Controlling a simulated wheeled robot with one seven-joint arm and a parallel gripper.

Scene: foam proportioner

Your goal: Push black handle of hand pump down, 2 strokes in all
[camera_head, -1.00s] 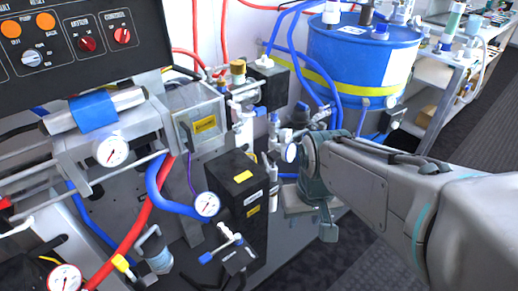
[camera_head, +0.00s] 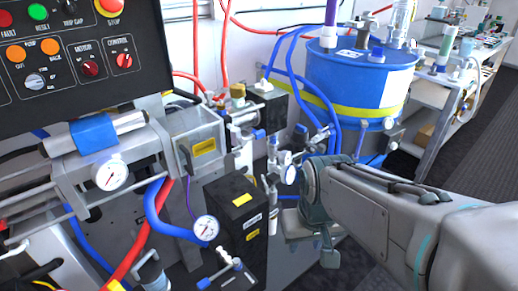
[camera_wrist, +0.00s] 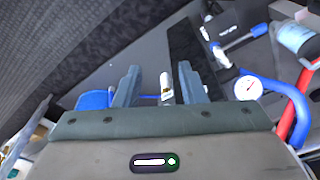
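My gripper (camera_head: 330,257) points down in the head view, in front of the blue drum (camera_head: 345,75) and right of the black box unit. The wrist view shows its two fingers (camera_wrist: 158,88) apart, with a gap between them. A white-capped fitting (camera_wrist: 166,86) shows in that gap, farther off; I see no grip on it. Several fittings stand on the drum lid, among them a dark upright cylinder (camera_head: 363,36) and a white cap with a purple rod (camera_head: 329,32). I cannot tell for sure which part is the hand pump's black handle.
A control panel (camera_head: 80,60) and gauges fill the left. The black box unit (camera_head: 238,203) and a T-shaped blue-ended valve (camera_head: 222,268) stand left of my gripper. Blue hoses run behind it. A white shelf (camera_head: 440,90) stands at right; floor shows beyond.

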